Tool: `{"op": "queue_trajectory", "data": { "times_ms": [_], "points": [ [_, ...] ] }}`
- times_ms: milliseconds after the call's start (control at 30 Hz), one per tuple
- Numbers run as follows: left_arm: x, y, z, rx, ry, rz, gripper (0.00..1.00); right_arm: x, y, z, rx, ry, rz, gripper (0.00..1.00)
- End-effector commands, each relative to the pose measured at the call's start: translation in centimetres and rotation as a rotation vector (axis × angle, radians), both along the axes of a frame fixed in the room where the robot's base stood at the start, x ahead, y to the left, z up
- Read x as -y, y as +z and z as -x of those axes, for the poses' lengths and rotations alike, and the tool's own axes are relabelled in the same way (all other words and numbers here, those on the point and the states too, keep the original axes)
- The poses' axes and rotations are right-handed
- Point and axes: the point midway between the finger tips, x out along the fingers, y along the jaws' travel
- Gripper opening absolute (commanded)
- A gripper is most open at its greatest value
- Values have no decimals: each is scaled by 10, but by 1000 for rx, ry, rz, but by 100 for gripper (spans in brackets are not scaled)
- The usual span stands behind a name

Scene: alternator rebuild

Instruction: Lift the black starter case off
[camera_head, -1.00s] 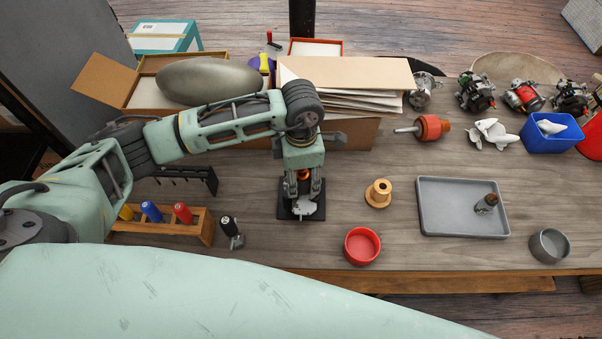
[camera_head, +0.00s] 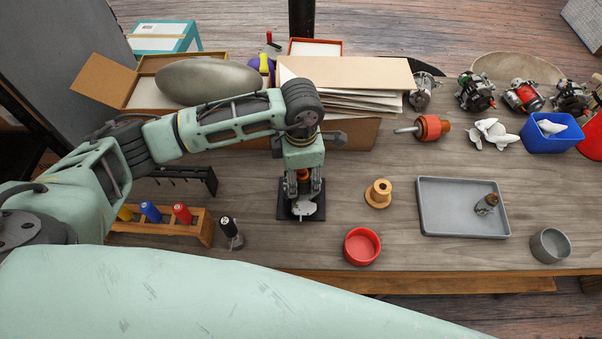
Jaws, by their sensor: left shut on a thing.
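My left gripper (camera_head: 303,190) points down over a flat black base (camera_head: 318,212) on the table. Its fingers are shut on a part standing on that base. The fingers hide most of this part; a bit of orange-copper colour (camera_head: 303,174) shows between them. A pale metal piece (camera_head: 303,208) shows on the base just below the fingertips. I cannot make out the black starter case clearly. My right gripper is not in view.
A wooden rack (camera_head: 207,227) with coloured-handled tools stands left. Boxes and an envelope box (camera_head: 345,72) stand behind. The table between spool and tray is free.

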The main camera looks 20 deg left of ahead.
Motion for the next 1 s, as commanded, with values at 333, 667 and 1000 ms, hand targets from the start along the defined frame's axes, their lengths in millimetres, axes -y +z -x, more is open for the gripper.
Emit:
{"op": "queue_trajectory", "data": {
  "times_ms": [333, 667, 1000],
  "points": [
    [0, 11, -1, 3, 0, 1, 0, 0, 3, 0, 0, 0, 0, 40],
    [0, 13, -1, 3, 0, 2, 0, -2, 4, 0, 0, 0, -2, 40],
    [0, 27, -1, 4, 0, 3, 0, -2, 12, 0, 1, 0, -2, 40]
  ]
}}
